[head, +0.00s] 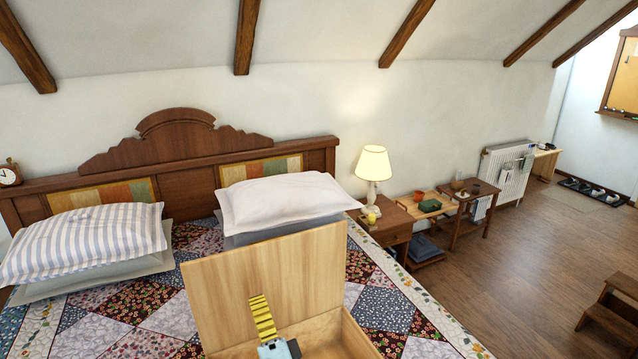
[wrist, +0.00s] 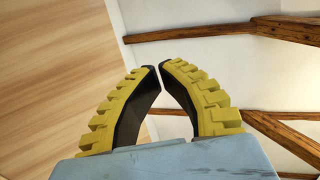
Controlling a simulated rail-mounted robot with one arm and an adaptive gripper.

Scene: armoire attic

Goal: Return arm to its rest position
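My gripper (head: 263,312) shows at the bottom of the head view, with yellow ridged fingers and a pale blue body. It is in front of the raised lid (head: 225,295) of a wooden box (head: 345,335). In the wrist view, the two fingers of my gripper (wrist: 160,68) curve inward and their tips come together with nothing held between them. A pale wooden surface fills the left of that view, and the white ceiling with dark beams (wrist: 200,32) shows beyond the fingers. The inside of the box is mostly hidden.
The bed has a patchwork quilt (head: 390,308), a striped pillow (head: 85,243) and a white pillow (head: 285,200). A lamp (head: 373,165) stands on a nightstand (head: 392,232) to the right. The wooden floor (head: 530,260) is open farther right, with a step stool (head: 610,315).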

